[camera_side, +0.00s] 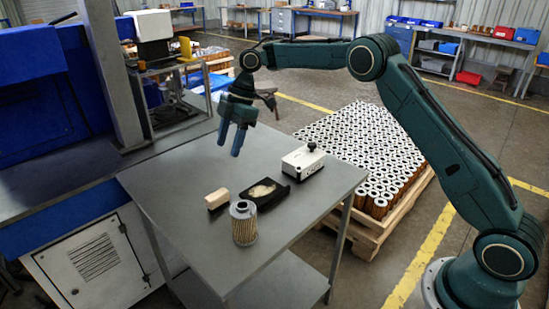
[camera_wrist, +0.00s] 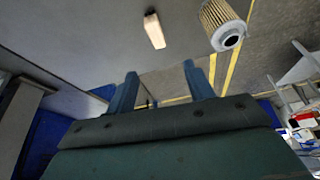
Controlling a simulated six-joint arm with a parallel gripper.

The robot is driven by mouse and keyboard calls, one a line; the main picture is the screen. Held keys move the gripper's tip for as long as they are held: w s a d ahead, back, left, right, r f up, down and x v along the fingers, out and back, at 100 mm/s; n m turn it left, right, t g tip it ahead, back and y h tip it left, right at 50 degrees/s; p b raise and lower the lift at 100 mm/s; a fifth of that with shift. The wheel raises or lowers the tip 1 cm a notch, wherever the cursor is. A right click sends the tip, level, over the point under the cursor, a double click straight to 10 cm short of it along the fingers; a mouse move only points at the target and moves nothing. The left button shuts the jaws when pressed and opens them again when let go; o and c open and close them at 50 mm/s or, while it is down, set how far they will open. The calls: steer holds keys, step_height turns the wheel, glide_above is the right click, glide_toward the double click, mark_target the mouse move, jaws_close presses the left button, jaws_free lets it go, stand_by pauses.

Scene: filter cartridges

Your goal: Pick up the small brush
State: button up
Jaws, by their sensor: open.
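The small brush (camera_side: 217,199) looks like a pale wooden block with a dark underside. It lies on the grey metal table (camera_side: 190,170), left of a black tray. In the wrist view the brush (camera_wrist: 155,30) shows near the top, beyond my fingertips. My gripper (camera_side: 230,142) is open and empty, fingers pointing down, above the far part of the table and well apart from the brush. Its two blue fingers also show in the wrist view (camera_wrist: 160,72).
A filter cartridge (camera_side: 243,237) stands close to the brush, at the near side. The black tray (camera_side: 283,197) holds something pale. A white box with a black knob (camera_side: 303,163) stands at right. The table's far left is clear. A pallet of cartridges (camera_side: 365,150) is behind.

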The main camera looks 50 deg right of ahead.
mark_target(218, 193)
steer(key=shift+n, duration=0.6)
steer(key=f, duration=0.2)
steer(key=w+f, duration=0.1)
steer(key=f, duration=0.1)
steer(key=shift+w, duration=0.15)
steer(key=shift+x, duration=4.25)
steer(key=shift+x, duration=2.6)
steer(key=shift+s, duration=0.3)
